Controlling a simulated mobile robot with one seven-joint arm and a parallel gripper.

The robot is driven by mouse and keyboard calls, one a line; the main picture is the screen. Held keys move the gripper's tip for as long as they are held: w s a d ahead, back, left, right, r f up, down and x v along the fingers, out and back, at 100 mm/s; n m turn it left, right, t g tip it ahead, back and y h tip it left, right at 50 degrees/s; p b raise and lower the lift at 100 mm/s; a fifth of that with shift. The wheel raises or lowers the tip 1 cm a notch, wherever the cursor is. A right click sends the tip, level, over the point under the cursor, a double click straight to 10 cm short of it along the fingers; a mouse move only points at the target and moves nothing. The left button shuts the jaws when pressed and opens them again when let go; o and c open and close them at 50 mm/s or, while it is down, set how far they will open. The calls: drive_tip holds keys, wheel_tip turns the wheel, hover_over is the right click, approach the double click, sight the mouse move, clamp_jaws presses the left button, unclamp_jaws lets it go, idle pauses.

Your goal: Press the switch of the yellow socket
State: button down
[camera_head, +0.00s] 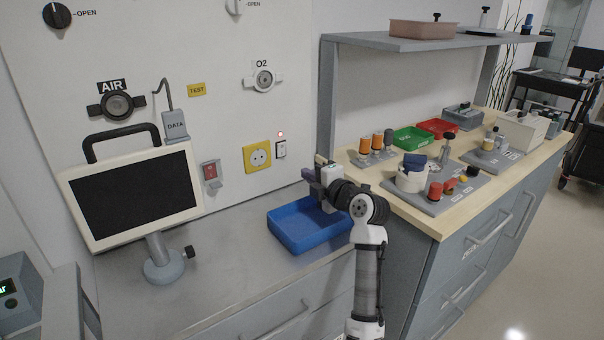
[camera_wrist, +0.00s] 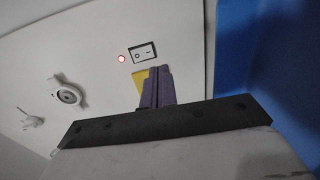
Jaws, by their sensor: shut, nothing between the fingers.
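The yellow socket (camera_head: 257,156) is mounted on the white wall panel. Its small white switch (camera_head: 281,149) with a dark frame is just to its right. My gripper (camera_head: 306,174) is shut and empty, to the right of the switch and a little lower, above the blue tray. In the wrist view, the switch (camera_wrist: 144,53) and the lit lamp (camera_wrist: 122,58) show just beyond the fingertips (camera_wrist: 154,68). The fingers hide most of the yellow socket (camera_wrist: 138,80). I see no clear contact with the switch.
The blue tray (camera_head: 274,233) stands on the grey counter below my gripper. A red switch box (camera_head: 210,173) and a monitor (camera_head: 132,196) are to the left. A shelf post (camera_head: 325,100) and a wooden bench top with several devices are to the right.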

drive_tip(key=v, duration=0.2)
drive_tip(key=f+b+v, duration=0.1)
drive_tip(key=v, duration=0.1)
drive_tip(key=shift+s+d, duration=0.3)
drive_tip(key=shift+s, duration=0.1)
drive_tip(key=shift+r, duration=0.1)
